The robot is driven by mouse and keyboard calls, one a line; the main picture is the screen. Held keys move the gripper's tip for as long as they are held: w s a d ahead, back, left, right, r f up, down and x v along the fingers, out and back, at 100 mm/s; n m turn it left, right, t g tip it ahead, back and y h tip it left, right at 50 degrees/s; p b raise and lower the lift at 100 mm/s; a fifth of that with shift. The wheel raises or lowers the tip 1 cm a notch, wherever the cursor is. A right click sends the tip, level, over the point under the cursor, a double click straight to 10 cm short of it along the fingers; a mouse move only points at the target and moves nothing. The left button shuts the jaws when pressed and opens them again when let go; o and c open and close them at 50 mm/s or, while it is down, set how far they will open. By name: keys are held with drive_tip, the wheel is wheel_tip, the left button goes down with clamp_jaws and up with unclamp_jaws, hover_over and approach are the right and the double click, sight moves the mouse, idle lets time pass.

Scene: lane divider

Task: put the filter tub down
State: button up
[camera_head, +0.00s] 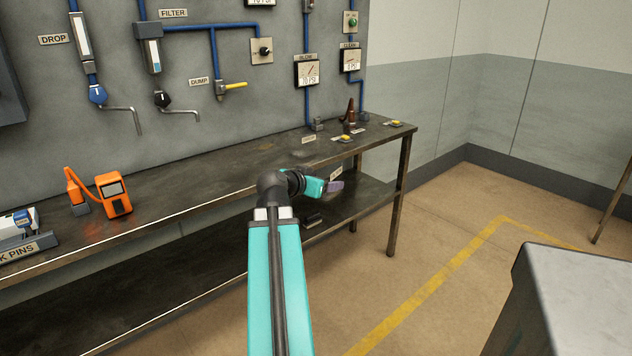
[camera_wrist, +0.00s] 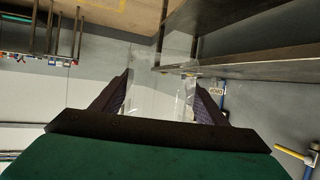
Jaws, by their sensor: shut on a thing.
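The filter tub (camera_wrist: 160,97) is a clear, see-through container between the two dark fingers of my gripper (camera_wrist: 161,82) in the wrist view. My gripper is shut on it, and its outline is faint. In the head view my gripper (camera_head: 335,187) shows as small purplish fingers beyond the teal wrist, near the bench's front edge. I cannot make out the tub there. The workbench (camera_head: 225,165) has a dark top and a lower shelf (camera_head: 265,228).
An orange meter (camera_head: 114,195) stands at the bench's left. A brown cone-shaped thing (camera_head: 350,113) and yellow-topped pieces (camera_head: 341,138) are at its right end. A small black thing (camera_head: 312,220) is on the lower shelf. A grey cabinet (camera_head: 580,300) stands at right. The middle bench top is largely clear.

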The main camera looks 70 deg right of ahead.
drive_tip(key=w+a+f+n+t, duration=0.1)
drive_tip(key=w+a+n+t, duration=0.3)
drive_tip(key=w, duration=0.7)
drive_tip(key=w+a+f+n+t, duration=0.1)
drive_tip(key=w+a+n+t, duration=0.15)
drive_tip(key=w+a, duration=0.6)
drive_tip(key=w+a+n+t+y, duration=0.2)
drive_tip(key=w+a+t, duration=0.1)
drive_tip(key=w+a, duration=0.55)
drive_tip(key=w+a+n+t+y, duration=0.15)
drive_tip(key=w+a, duration=0.35)
drive_tip(key=w, duration=0.6)
drive_tip(key=w+a+n+t+y, duration=0.1)
drive_tip(key=w+a+n+y, duration=0.2)
drive_tip(key=a, duration=1.1)
drive_tip(key=w+a+r+n+t+y, duration=0.1)
drive_tip(key=w+a, duration=0.6)
drive_tip(key=a, duration=0.7)
drive_tip(key=w+a+n+t+y, duration=0.3)
drive_tip(key=w+a+n+y, duration=0.2)
drive_tip(key=a, duration=1)
drive_tip(key=shift+w+r+n+y, duration=0.25)
drive_tip(key=shift+w+n+y, duration=0.2)
drive_tip(key=shift+n, duration=0.25)
